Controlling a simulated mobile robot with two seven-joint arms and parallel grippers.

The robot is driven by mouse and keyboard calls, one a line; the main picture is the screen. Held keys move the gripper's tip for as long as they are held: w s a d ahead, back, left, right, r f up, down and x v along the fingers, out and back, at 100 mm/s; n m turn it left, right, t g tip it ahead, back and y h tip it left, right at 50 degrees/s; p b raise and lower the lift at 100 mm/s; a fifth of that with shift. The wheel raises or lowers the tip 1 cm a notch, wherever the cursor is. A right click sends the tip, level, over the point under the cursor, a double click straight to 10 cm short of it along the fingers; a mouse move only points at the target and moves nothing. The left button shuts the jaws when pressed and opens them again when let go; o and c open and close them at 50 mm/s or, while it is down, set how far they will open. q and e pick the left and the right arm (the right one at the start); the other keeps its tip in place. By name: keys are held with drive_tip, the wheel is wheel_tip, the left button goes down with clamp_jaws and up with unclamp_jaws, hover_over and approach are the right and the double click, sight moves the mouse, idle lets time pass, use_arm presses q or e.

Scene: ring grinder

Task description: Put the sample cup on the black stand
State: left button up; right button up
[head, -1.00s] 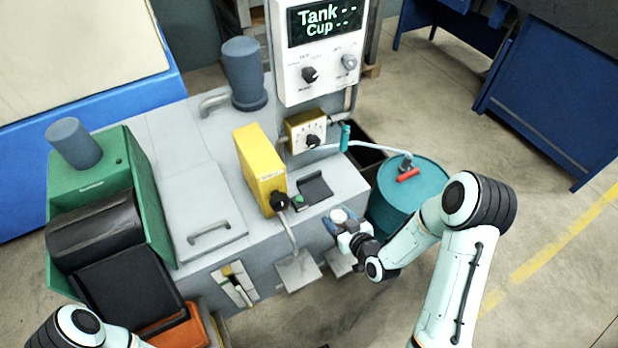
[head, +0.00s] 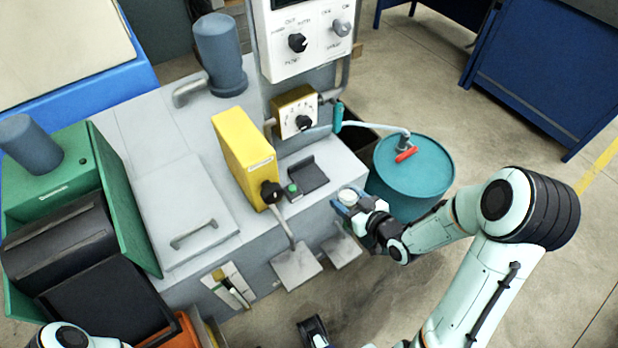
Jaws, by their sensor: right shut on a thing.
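The sample cup (head: 349,197) is small and pale, with a whitish top. My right gripper (head: 346,205) is shut on it, its bluish fingers around the cup's sides. It holds the cup roughly upright, just right of the machine's edge. The black stand (head: 308,178), a small dark plate with a raised back, is on the grey machine top, left of the cup and apart from it. It looks empty. A dark part at the bottom edge appears to be my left gripper (head: 315,332), mostly cut off; its fingers are unclear.
A yellow box (head: 243,158) with a black knob and a green button (head: 292,188) are left of the stand. A yellow dial box (head: 296,112) is behind it. A teal drum (head: 412,168) with a hose stands right of the machine. Two grey plates (head: 297,268) jut out in front.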

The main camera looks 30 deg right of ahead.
drive_tip(key=w+b, duration=0.1)
drive_tip(key=w, duration=0.4)
drive_tip(key=w+a+f+b, duration=0.1)
drive_tip(key=w, duration=0.5)
drive_tip(key=w+f+b, duration=0.1)
drive_tip(key=w, duration=0.5)
drive_tip(key=shift+w+a, duration=0.1)
drive_tip(key=shift+a, duration=0.2)
use_arm(q)
drive_tip(key=w+a+f+t+b, duration=0.1)
drive_tip(key=w+f, duration=0.3)
drive_tip(key=f, duration=0.1)
drive_tip(key=shift+a, duration=0.2)
use_arm(e)
drive_tip(key=shift+w+f, duration=0.2)
drive_tip(key=shift+f, duration=2.25)
use_arm(q)
drive_tip(key=shift+f, duration=0.2)
use_arm(e)
drive_tip(key=shift+f, duration=0.1)
drive_tip(key=o, duration=1.2)
use_arm(q)
drive_tip(key=shift+w+y, duration=0.1)
drive_tip(key=shift+y, duration=0.2)
